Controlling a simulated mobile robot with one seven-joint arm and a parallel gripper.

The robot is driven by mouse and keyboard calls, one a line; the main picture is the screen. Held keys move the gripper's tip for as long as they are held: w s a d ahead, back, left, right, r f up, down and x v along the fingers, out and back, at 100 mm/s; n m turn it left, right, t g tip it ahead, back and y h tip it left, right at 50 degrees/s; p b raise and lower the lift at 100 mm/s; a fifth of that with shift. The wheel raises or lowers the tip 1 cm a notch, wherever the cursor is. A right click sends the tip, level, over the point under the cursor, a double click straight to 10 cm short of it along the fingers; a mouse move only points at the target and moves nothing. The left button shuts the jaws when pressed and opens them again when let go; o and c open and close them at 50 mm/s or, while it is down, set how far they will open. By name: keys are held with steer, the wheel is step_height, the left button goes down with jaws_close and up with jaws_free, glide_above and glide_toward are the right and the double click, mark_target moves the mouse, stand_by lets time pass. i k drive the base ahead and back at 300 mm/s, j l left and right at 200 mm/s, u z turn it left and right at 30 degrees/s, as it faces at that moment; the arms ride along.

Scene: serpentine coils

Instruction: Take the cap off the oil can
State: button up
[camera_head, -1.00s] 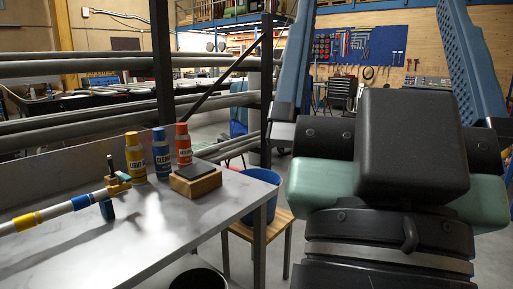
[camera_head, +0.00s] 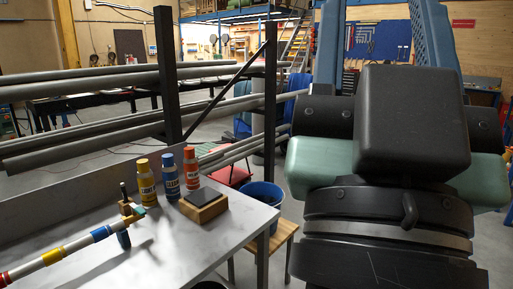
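Three capped bottle-like cans stand upright in a row on the grey worktable. They are a yellow can (camera_head: 146,184), a blue can (camera_head: 167,176) and an orange-red can (camera_head: 190,170). The labels are too small to read for sure, so I cannot tell which is the oil can. Each has a cap on top in about its own colour. My gripper is not in view; large black, green and blue parts of my own body fill the right side. Nothing touches the cans.
A wooden block with a dark top (camera_head: 204,206) sits right of the cans on the worktable (camera_head: 190,246). A banded pipe with a fitting (camera_head: 90,240) lies at front left. Grey pipes on a rack (camera_head: 80,146) run behind.

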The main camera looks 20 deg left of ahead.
mark_target(143, 165)
steer(key=i+j+u, duration=0.15)
steer(key=u, duration=0.3)
steer(key=i+u, duration=0.55)
steer(key=u, duration=0.3)
steer(key=i+l+u, duration=0.1)
steer(key=i, duration=0.45)
steer(key=i+l+u, duration=0.1)
steer(key=i+l, duration=0.25)
steer(key=i, duration=0.2)
steer(key=i+l+u, duration=0.1)
steer(key=i+l, duration=0.2)
steer(key=i, duration=0.2)
